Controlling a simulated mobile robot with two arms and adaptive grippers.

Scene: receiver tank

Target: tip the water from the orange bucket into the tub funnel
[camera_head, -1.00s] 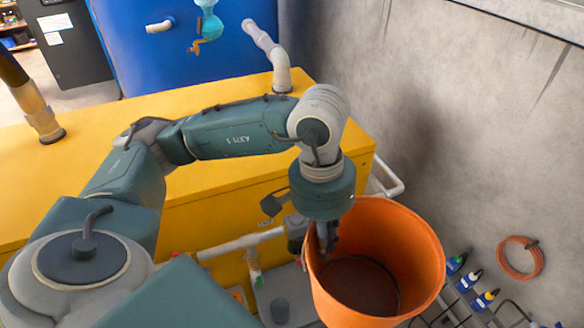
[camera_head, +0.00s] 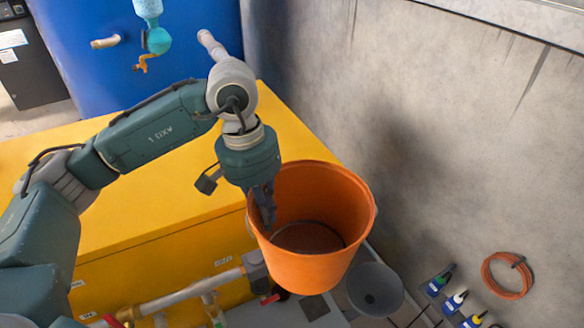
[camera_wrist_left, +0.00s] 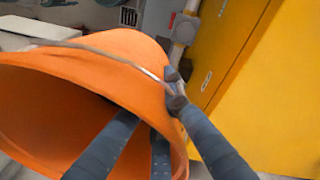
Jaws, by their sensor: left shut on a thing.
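The orange bucket (camera_head: 313,265) hangs roughly upright in front of the yellow cabinet in the head view. My left gripper (camera_head: 266,208) is shut on its left rim, with fingers visible inside the wall. In the left wrist view the bucket (camera_wrist_left: 125,55) lies across the left half, between the fingers of my gripper (camera_wrist_left: 165,112). A dark ring shows at the bucket's bottom; I cannot make out the water clearly. A grey round funnel (camera_head: 376,289) sits low, just right of and below the bucket. The tub under it is mostly hidden. My right gripper is out of view.
The yellow cabinet (camera_head: 170,215) fills the left, with a pipe and red-handled valves (camera_head: 195,290) along its front. A concrete wall (camera_head: 420,120) bounds the right. Several small bottles (camera_head: 455,300) and an orange hose coil (camera_head: 507,275) are at lower right. A blue tank (camera_head: 190,50) stands behind.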

